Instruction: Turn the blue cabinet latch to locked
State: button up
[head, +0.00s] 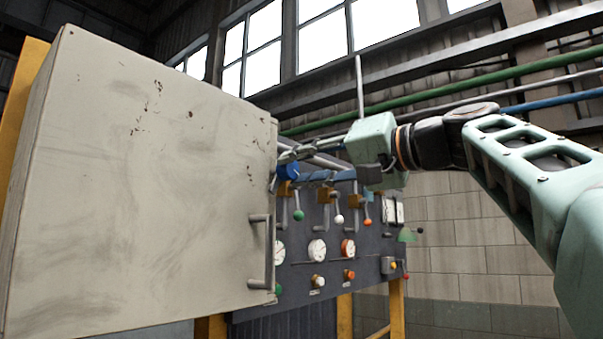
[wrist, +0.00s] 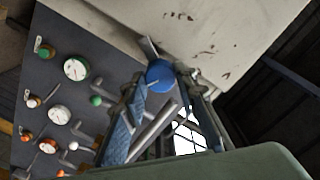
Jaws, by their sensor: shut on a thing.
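The blue cabinet latch (head: 288,171) is at the right edge of the cream cabinet door, near its upper part. My gripper (head: 285,157) reaches in from the right and is shut on the latch. In the wrist view the latch's round blue end (wrist: 160,75) sits between the fingertips of my gripper (wrist: 165,80), against the cabinet's edge. The fingers cover part of the latch, and I cannot tell its exact turn.
The cabinet door (head: 150,180) with a grey handle (head: 262,250) fills the left. Behind it a dark control panel (head: 325,275) carries gauges, levers and knobs, close below my gripper. Pipes (head: 450,85) run along the back wall.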

jog(key=m+p, duration=0.1)
jog(key=m, duration=0.5)
jog(key=shift+r+m+p, duration=0.15)
jog(key=shift+m+p, duration=0.15)
jog(key=shift+p, duration=0.05)
jog(key=m, duration=0.5)
jog(key=shift+m, duration=0.3)
jog(key=o, duration=1.1)
jog(key=shift+o, duration=0.2)
